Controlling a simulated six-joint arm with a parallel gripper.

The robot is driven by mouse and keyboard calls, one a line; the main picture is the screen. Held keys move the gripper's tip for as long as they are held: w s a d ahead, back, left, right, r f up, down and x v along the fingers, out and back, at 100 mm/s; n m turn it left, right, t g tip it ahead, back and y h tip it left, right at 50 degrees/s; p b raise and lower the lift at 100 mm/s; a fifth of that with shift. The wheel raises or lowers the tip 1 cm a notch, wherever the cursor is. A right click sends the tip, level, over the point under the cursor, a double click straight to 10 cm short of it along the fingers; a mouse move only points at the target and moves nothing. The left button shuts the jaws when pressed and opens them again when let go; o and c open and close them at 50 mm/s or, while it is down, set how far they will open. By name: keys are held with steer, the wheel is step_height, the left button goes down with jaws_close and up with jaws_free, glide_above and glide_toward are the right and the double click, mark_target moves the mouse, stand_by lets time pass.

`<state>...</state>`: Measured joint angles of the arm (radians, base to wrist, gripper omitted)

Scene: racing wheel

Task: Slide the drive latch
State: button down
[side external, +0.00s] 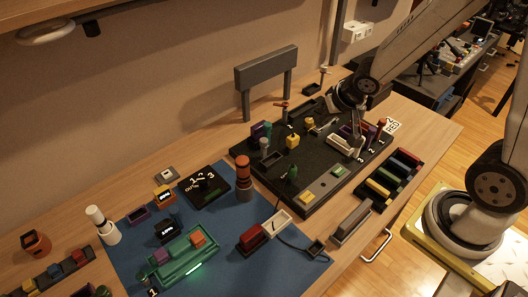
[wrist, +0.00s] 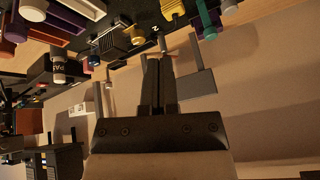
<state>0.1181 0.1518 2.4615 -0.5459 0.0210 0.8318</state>
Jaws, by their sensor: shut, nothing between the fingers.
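My gripper (side external: 357,132) points down over the right part of a black board (side external: 318,205), near the white numbers 3, 2 and 1. In the wrist view its two dark fingers (wrist: 158,60) are together with nothing between them. I cannot tell for sure which part is the drive latch. A pale-framed slot (side external: 340,149) lies close to the fingertips, and my gripper partly covers that area. Whether the fingers touch anything there is unclear.
A grey panel on posts (side external: 266,69) stands behind the board. A rack of coloured bars (side external: 390,178) and a grey bar (side external: 351,222) lie in front. A blue mat (side external: 219,226) holds a green tray (side external: 183,257) and an orange-topped tower (side external: 243,172). A drawer handle (side external: 377,246) juts from the table edge.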

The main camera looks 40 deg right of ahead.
mark_target(267, 135)
steer(key=shift+w+d+f+m+t+y, duration=0.15)
steer(key=shift+w+m+t+y, duration=0.25)
steer(key=shift+w+m, duration=0.5)
steer(key=shift+w+d+f+m+t+y, duration=0.15)
steer(key=shift+w+m+t+y, duration=0.25)
steer(key=shift+w+m, duration=0.5)
steer(key=shift+w, duration=0.15)
steer(key=shift+w+f, duration=0.1)
steer(key=shift+f, duration=0.05)
steer(key=shift+x, duration=4.95)
steer(key=shift+w+a, duration=1.3)
steer(key=shift+a, duration=0.15)
